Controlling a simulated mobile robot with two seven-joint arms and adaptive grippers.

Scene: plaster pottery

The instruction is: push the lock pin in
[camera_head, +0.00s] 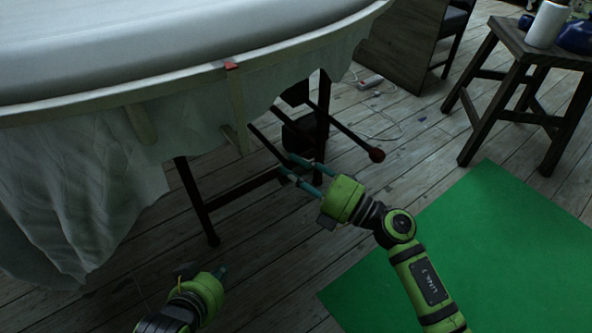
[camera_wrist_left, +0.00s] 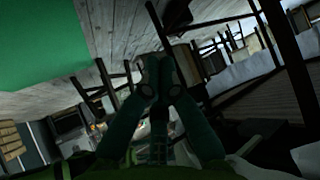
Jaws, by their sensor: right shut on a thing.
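My right gripper (camera_head: 288,166) is under the edge of the large white round form, at the dark metal frame (camera_head: 195,200). Its teal fingers are shut on a thin dark rod (camera_head: 268,143) of that frame; the exact contact is small and dim. Another dark rod with a red ball end (camera_head: 377,155) sticks out just beyond the fingers. I cannot tell which part is the lock pin. My left gripper (camera_head: 222,271) is low at the bottom, apart from the frame. In the left wrist view its fingers (camera_wrist_left: 154,68) meet at the tips with nothing visible between them.
A white cloth (camera_head: 80,190) hangs below the form's wooden rim (camera_head: 190,78), which carries a small red piece (camera_head: 231,66). A green mat (camera_head: 480,250) lies at the right. A dark stool (camera_head: 520,70) stands at the back right. A cable (camera_head: 385,125) lies on the plank floor.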

